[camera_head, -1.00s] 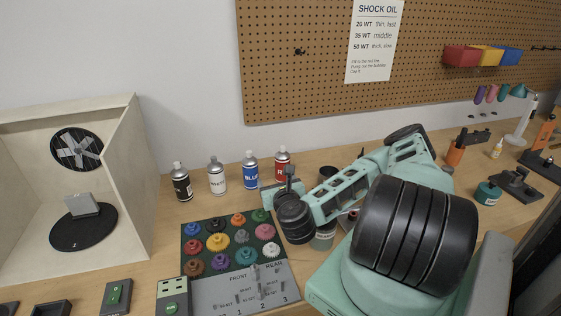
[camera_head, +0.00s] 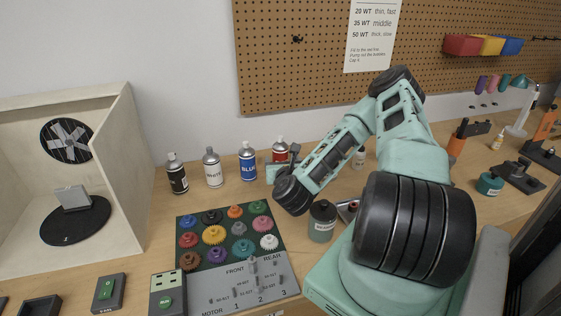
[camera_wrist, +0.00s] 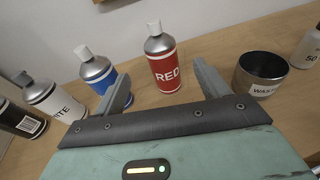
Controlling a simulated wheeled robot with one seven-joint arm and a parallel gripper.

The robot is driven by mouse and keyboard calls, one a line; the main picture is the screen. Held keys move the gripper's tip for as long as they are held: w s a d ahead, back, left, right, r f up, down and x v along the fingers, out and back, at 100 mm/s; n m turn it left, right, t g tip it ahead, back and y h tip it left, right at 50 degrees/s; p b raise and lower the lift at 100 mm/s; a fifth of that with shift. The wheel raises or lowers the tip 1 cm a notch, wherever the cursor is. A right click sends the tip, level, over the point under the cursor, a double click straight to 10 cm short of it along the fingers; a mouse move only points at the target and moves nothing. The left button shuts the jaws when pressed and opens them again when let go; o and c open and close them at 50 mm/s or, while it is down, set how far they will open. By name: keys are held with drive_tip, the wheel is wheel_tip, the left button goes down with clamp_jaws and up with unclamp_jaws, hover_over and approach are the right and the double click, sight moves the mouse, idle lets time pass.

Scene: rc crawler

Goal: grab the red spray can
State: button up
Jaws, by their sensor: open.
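The red spray can (camera_wrist: 165,66) stands upright on the bench in the wrist view, with its "RED" label facing me and a white cap. In the head view the red can (camera_head: 280,149) is partly hidden behind my gripper and arm. My gripper (camera_wrist: 164,88) is open and empty, its two fingers pointing toward the can. The can shows between the fingers, just beyond or near their tips; I see no contact. The blue can (camera_wrist: 97,72) stands close to the left finger.
White (camera_head: 213,168) and black (camera_head: 176,174) cans stand left of the blue one. A dark waste cup (camera_wrist: 260,74) is right of my right finger. The gear tray (camera_head: 183,241) lies in front of the cans. A pegboard (camera_head: 300,85) hangs on the wall behind.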

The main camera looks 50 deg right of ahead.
sight(280, 153)
drive_tip(key=x, duration=0.6)
drive_tip(key=shift+w+d+f+b, duration=0.1)
drive_tip(key=shift+w+f+b, duration=0.1)
drive_tip(key=shift+b, duration=0.1)
drive_tip(key=shift+f+b+x, duration=0.15)
drive_tip(key=shift+b+x, duration=0.15)
drive_tip(key=shift+x, duration=1.05)
drive_tip(key=shift+f+b+x, duration=0.15)
drive_tip(key=shift+b+x, duration=0.15)
drive_tip(key=shift+x, duration=1)
drive_tip(key=shift+s, duration=0.1)
drive_tip(key=shift+c, duration=0.3)
drive_tip(key=c, duration=1.1)
